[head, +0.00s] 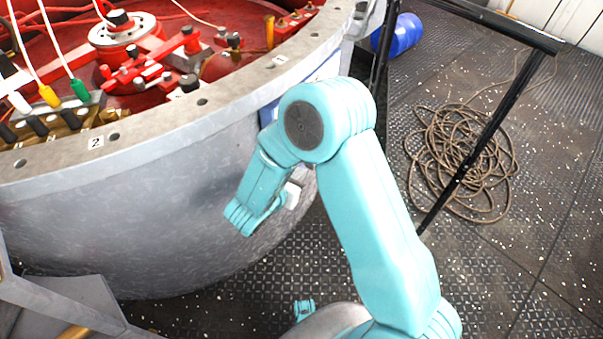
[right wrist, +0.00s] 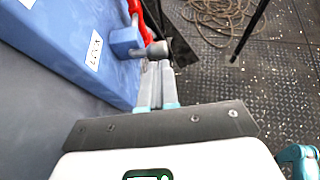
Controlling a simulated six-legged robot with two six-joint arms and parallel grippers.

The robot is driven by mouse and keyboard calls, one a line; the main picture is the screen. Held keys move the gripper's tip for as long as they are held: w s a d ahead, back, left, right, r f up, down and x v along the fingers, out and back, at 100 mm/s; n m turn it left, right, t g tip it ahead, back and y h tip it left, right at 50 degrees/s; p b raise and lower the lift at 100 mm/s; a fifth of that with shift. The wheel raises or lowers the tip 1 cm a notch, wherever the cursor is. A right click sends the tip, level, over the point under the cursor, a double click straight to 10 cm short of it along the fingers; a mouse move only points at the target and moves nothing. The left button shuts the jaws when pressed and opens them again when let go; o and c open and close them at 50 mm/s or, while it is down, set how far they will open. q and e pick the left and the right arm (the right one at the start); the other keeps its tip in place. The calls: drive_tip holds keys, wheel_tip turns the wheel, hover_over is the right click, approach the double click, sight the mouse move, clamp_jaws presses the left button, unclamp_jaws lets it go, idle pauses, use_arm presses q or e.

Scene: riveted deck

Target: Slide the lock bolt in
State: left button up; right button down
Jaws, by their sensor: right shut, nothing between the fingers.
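A blue housing (right wrist: 70,35) with a white label (right wrist: 94,50) fills the upper left of the right wrist view. A smaller blue block (right wrist: 127,42) juts from its side, and a grey round-headed bolt (right wrist: 157,50) sticks out of that block to the right. My right gripper (right wrist: 156,68) is shut and empty, its grey fingertips just below the bolt head; I cannot tell whether they touch it. In the head view my right arm hides the fingers and the bolt, and only part of the blue housing (head: 327,68) shows on the vessel's side. My left gripper is out of view.
The big grey round vessel (head: 150,205) has a bolted rim and red fittings inside. A red curved part (right wrist: 149,20) is beside the block. A black rail (head: 480,150), coiled rope (head: 460,160) and blue drum (head: 400,36) stand to the right. Deck is open between.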

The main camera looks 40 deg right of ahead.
drive_tip(key=p+v, duration=0.1)
drive_tip(key=v, duration=0.8)
drive_tip(key=shift+a+p, duration=0.25)
drive_tip(key=shift+p, duration=0.05)
drive_tip(key=shift+r, duration=0.1)
